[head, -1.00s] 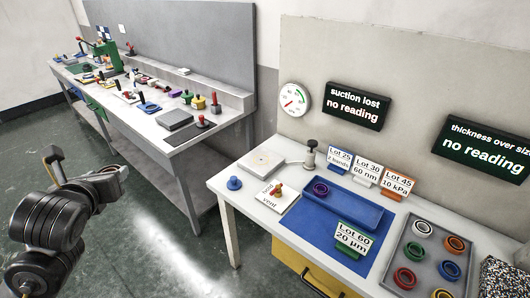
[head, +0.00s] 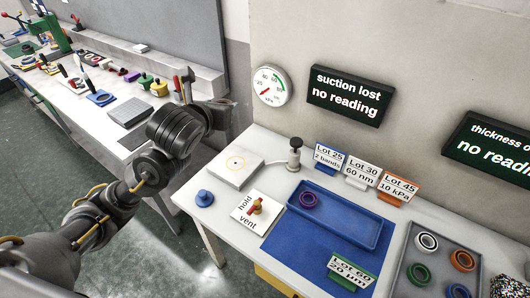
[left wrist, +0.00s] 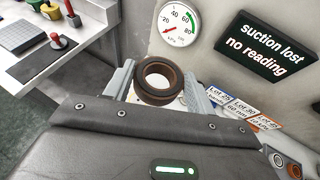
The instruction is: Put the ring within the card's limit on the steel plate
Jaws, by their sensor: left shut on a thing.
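My left gripper (left wrist: 158,88) is shut on a dark brown ring (left wrist: 157,75), which sits between its two fingers in the left wrist view. In the head view the left hand (head: 212,108) is raised beside the right bench, and the ring cannot be made out there. A pale square plate (head: 221,176) with a yellow circle mark lies on that bench; I cannot tell whether it is steel. Cards stand behind the blue tray: Lot 25 "2 bands" (head: 329,156), Lot 30 "60 nm" (head: 362,173), Lot 45 "10 kPa" (head: 398,188). Lot 60 "20 µm" (head: 353,270) stands in front. My right gripper is out of view.
A hold/vent valve (head: 256,207), blue knob (head: 204,198) and dark-topped post (head: 294,153) stand near the plate. The blue tray (head: 340,230) holds a purple ring (head: 308,200). A grey tray (head: 410,260) holds several rings. Both displays (head: 348,95) say "no reading".

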